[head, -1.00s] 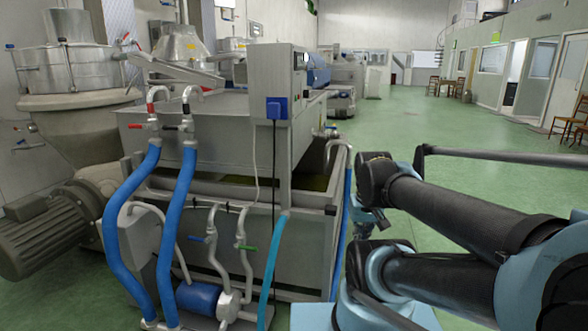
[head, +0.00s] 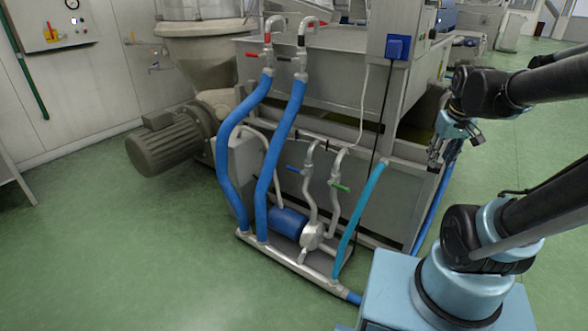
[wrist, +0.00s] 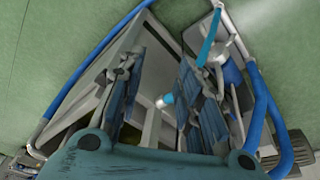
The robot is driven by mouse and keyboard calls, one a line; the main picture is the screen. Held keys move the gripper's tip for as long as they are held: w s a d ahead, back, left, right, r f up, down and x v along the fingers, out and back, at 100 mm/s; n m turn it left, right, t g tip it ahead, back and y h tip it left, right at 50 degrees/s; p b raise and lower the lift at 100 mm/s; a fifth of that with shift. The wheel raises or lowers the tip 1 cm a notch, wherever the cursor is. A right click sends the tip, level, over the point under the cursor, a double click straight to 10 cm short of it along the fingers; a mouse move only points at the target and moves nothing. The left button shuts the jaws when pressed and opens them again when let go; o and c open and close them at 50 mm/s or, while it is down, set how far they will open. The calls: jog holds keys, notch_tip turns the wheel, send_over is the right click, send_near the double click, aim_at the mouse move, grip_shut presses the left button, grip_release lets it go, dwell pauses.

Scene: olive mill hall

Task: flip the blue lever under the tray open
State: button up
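The blue lever (head: 293,168) is a small handle on the left of two thin grey pipes, below the large metal tray (head: 345,68) in the head view. It points out to the left, roughly level. A green lever (head: 340,187) sits on the pipe to its right. My gripper (head: 434,158) hangs at the right end of the machine, well to the right of the blue lever and apart from it. The wrist view shows its two fingers (wrist: 158,68) spread with nothing held between them. I cannot make out the blue lever in the wrist view.
Two thick blue hoses (head: 284,150) run down left of the lever, with red and black handles above. A teal hose (head: 358,220) slants between the levers and my gripper. A blue pump (head: 288,222) stands below. The green floor (head: 150,250) at front left is clear.

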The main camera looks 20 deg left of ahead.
jog(key=w+a+n, duration=0.3)
jog(key=w+a, duration=0.8)
jog(key=a, duration=0.1)
jog(key=n+t+y, duration=0.1)
jog(key=n+y, duration=0.2)
jog(key=n, duration=0.6)
send_over(293, 170)
jog(key=s+d, duration=0.5)
jog(key=s, duration=0.1)
notch_tip(293, 170, down, 17)
jog(key=x, duration=1.7)
jog(key=shift+r, duration=0.1)
grip_shut()
